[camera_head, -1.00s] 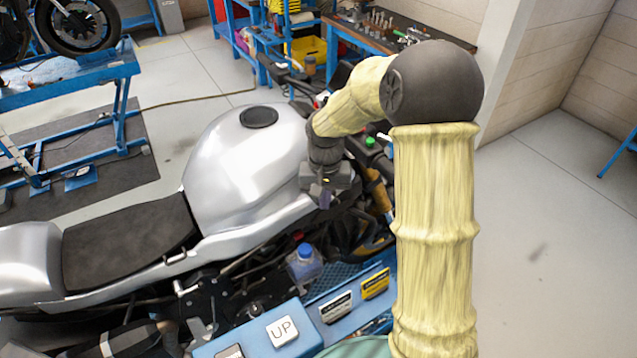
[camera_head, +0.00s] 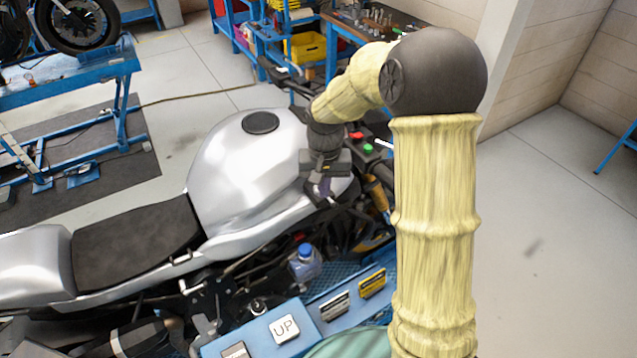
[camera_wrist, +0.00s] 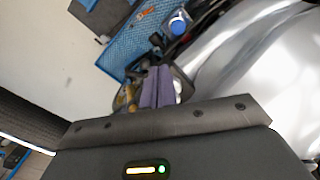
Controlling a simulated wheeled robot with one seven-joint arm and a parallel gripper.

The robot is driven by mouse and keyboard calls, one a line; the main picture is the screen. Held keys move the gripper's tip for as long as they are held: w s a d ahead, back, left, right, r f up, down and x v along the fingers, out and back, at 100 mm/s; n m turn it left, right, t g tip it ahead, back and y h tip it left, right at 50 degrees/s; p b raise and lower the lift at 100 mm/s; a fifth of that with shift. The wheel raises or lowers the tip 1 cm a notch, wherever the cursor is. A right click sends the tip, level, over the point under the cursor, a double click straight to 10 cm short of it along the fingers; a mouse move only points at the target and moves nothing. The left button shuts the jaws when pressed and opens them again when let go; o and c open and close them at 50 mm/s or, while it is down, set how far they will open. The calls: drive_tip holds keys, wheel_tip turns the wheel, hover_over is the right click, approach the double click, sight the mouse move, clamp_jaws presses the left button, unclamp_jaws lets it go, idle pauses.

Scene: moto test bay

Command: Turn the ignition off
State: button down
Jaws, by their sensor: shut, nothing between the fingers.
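The silver motorcycle (camera_head: 240,180) stands on the blue lift, and its tank also shows in the wrist view (camera_wrist: 265,60). No ignition switch or key can be made out in either view; my arm covers part of the area in front of the tank. My gripper (camera_head: 322,192) is shut and empty, pointing down beside the front right of the tank. In the wrist view, its purple fingers (camera_wrist: 157,85) are together. I cannot tell whether they touch the bike.
A red button (camera_head: 357,136) and a green button (camera_head: 368,149) show just right of my wrist. The handlebar (camera_head: 285,78) is beyond it. A blue-capped bottle (camera_head: 304,262) and the UP button (camera_head: 284,328) are nearer. Open floor lies at right.

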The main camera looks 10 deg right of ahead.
wheel_tip(320, 180, up, 2)
drive_tip(key=shift+r+p, duration=0.1)
drive_tip(key=shift+p, duration=0.55)
drive_tip(key=shift+s, duration=0.1)
drive_tip(key=s+d+f+t+b, duration=0.1)
drive_tip(key=s+d+f+b, duration=0.1)
drive_tip(key=s, duration=0.6)
drive_tip(key=s+d+f+n+t+b, duration=0.1)
drive_tip(key=s+d+f+b, duration=0.1)
drive_tip(key=s, duration=0.6)
drive_tip(key=shift+s+d+f+t+b, duration=0.2)
drive_tip(key=shift+d+f+t+b, duration=0.1)
drive_tip(key=shift+d+b, duration=0.65)
drive_tip(key=shift+a, duration=0.15)
